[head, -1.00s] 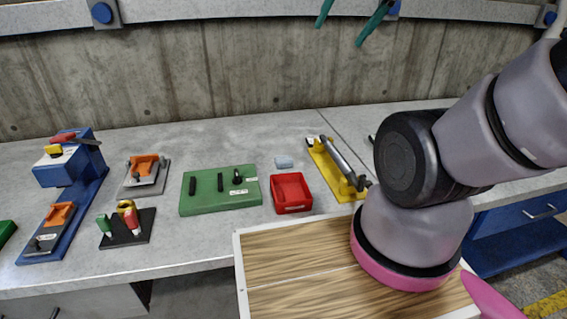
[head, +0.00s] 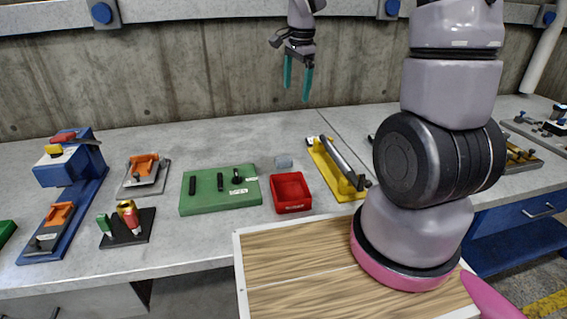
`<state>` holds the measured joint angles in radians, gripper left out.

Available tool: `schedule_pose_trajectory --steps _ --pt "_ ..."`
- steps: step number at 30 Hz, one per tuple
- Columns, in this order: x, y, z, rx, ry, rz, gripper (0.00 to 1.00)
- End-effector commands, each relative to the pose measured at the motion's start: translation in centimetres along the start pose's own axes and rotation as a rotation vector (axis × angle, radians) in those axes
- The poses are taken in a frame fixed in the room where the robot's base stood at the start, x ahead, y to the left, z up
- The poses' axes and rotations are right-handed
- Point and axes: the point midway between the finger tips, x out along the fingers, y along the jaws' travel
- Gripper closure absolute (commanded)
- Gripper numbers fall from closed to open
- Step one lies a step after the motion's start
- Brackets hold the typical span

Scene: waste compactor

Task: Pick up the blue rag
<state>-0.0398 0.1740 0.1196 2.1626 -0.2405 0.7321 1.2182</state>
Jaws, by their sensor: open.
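The red tray (head: 291,205) is just in front of the rag. A green block (head: 220,207) with black pegs lies to the left, and a yellow fixture (head: 325,168) with a grey bar lies to the right. The concrete wall (head: 160,85) rises behind.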

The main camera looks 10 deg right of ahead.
Motion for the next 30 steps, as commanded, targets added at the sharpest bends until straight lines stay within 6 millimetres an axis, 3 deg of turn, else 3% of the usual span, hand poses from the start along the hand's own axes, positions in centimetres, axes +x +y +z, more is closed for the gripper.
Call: schedule_pose_trajectory --steps 1,3,9,24,30 --pt "2.7 -0.6 0.3 0.047 -0.008 0.037 0.03" --pt "5.8 -1.4 0.6 0.122 -0.012 0.073 0.03" --pt "12.9 -2.2 1.7 0.288 -0.015 0.150 0.03" --pt "20.2 -1.4 2.4 0.356 -0.014 0.180 0.03" --pt "21.7 -1.1 2.5 0.356 -0.014 0.180 0.03"
